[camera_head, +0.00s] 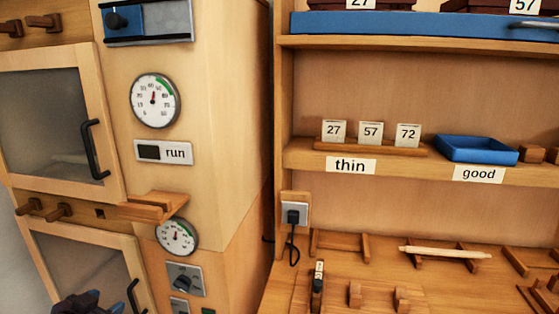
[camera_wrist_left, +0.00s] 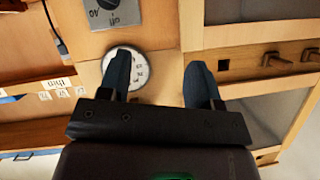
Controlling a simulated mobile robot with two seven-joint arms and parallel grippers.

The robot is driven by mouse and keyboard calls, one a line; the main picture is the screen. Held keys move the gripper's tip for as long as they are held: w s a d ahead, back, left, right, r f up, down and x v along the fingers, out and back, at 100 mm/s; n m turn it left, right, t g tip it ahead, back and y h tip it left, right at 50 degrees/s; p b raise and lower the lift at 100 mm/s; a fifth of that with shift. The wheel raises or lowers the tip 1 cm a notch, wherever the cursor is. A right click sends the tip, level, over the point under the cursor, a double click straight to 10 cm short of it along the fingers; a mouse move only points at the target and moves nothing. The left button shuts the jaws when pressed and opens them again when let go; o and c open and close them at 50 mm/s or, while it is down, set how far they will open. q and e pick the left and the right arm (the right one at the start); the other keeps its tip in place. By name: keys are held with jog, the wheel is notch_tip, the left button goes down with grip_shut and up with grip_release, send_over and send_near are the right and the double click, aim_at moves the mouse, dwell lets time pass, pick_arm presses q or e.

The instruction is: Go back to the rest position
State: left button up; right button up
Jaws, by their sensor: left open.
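My left gripper (camera_wrist_left: 160,85) shows in the left wrist view with its two dark blue fingers spread apart and nothing between them. In the head view, part of it (camera_head: 88,303) shows at the bottom left edge, in front of the lower cabinet door (camera_head: 85,262). The lower round gauge (camera_head: 177,236) lies behind one finger in the wrist view (camera_wrist_left: 138,68). My right gripper is in neither view.
The wooden cabinet has black door handles (camera_head: 94,150) and a protruding wooden ledge (camera_head: 152,206). At right, a shelf (camera_head: 300,155) holds number cards and a blue tray (camera_head: 476,149). A pale stick (camera_head: 445,252) lies on racks on the bench below.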

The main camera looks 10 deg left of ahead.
pick_arm(q)
jog(key=s+d+f+n, duration=0.1)
jog(key=s+d+f, duration=0.6)
jog(key=f, duration=0.2)
jog(key=s+d+f+n+g, duration=0.1)
jog(key=s+d+f, duration=0.7)
jog(key=f, duration=0.2)
jog(key=shift+d+f, duration=0.2)
jog(key=shift+d, duration=0.05)
jog(key=shift+s, duration=0.1)
dwell(0.6)
